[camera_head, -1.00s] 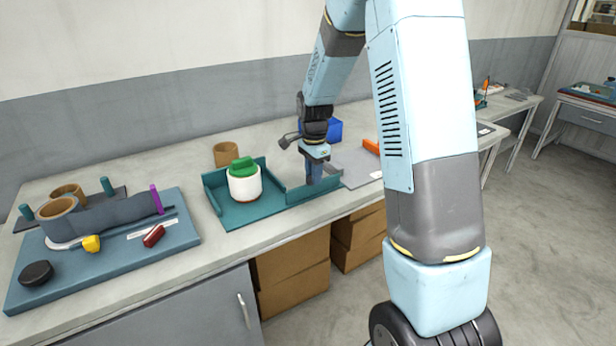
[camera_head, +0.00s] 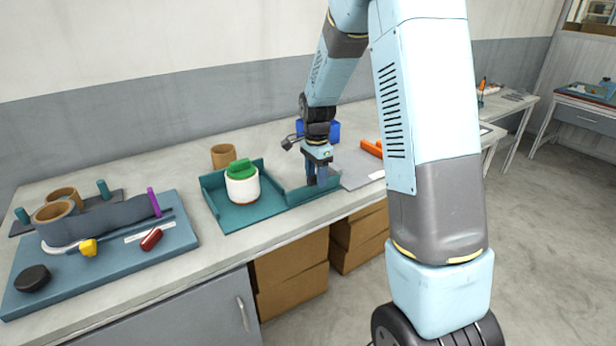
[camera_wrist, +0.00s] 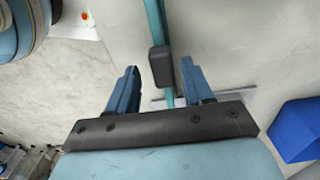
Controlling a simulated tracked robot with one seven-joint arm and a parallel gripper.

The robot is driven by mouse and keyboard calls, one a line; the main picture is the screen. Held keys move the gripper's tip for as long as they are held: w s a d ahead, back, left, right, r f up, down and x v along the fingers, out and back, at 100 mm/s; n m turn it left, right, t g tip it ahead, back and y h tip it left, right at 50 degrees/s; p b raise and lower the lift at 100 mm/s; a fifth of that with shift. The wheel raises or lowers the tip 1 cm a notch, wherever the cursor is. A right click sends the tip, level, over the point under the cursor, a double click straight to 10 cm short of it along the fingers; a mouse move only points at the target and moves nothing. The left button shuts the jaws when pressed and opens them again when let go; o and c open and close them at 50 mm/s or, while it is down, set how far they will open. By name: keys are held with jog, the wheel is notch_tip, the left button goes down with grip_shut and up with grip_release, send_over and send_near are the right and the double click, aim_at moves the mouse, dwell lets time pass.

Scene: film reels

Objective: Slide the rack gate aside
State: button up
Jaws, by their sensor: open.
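The teal rack (camera_head: 248,216) lies on the bench, with low walls at its back and sides and its front edge uncovered. The teal gate (camera_head: 318,190) is a low upright panel to the right of that front edge, roughly in line with it. In the wrist view the gate is a thin teal strip (camera_wrist: 154,20) with a dark knob (camera_wrist: 160,66). My gripper (camera_head: 316,182) is over the gate. Its open blue fingers (camera_wrist: 160,86) are on either side of the strip, with the knob between and just beyond their tips; I see gaps on both sides.
A white roll with a green top (camera_head: 242,184) stands in the rack. A cardboard tube (camera_head: 223,155) is behind it. A blue board (camera_head: 110,262) with loose parts is at left.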

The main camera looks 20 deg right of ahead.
jog(key=shift+r, duration=0.1)
notch_tip(320, 180, up, 14)
jog(key=shift+f, duration=0.25)
dwell(0.5)
jog(key=s+d+r+n+t, duration=0.1)
jog(key=s+r+n, duration=0.35)
jog(key=s, duration=0.35)
jog(key=s+r+n+t, duration=0.2)
jog(key=s+r+n, duration=0.1)
jog(key=s+r, duration=0.3)
jog(key=s+n+t, duration=0.2)
jog(key=s+n, duration=0.5)
jog(key=s, duration=0.9)
jog(key=shift+s+d+f+t, duration=0.15)
jog(key=shift+s+f+t, duration=0.05)
jog(key=shift+f+t, duration=0.15)
